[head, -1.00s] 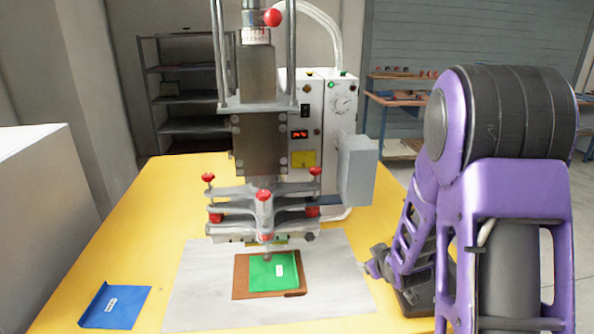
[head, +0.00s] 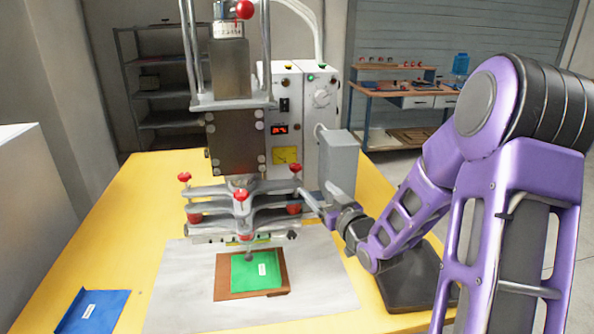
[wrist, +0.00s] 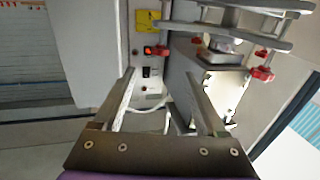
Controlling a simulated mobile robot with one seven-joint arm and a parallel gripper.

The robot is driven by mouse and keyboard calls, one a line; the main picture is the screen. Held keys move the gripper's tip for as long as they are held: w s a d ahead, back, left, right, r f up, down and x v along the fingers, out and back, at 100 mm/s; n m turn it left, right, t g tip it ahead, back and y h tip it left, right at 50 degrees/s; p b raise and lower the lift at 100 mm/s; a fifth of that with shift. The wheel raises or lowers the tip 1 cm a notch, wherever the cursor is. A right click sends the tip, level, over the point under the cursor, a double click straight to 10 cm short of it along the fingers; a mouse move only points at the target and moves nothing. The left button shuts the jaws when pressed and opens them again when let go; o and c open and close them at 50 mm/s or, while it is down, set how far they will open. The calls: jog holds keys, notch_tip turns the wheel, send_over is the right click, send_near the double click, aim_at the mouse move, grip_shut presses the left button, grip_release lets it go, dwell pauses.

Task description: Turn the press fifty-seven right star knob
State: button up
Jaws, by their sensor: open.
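The press (head: 235,140) stands on the yellow table with red star knobs on its grey clamp plates. The upper right star knob (head: 295,168) is at the right end of the top plate. Another red knob (head: 294,209) sits below it. My gripper (head: 312,202) is close to the right side of the plates, lower than the upper right knob and apart from it. In the wrist view, my jaws (wrist: 160,78) are open with nothing held between them. Red knobs (wrist: 262,74) show beyond them; which one is the right knob is hard to tell there.
A grey box (head: 338,165) hangs at the press's right, just above my gripper. The white control cabinet (head: 318,115) stands behind. A green sheet (head: 256,270) lies on a brown board under the press. A blue folder (head: 92,312) lies front left.

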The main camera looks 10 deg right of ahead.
aim_at(298, 171)
jog(key=x, duration=1.2)
jog(key=shift+w+a+p, duration=0.1)
jog(key=shift+p, duration=0.2)
grip_shut()
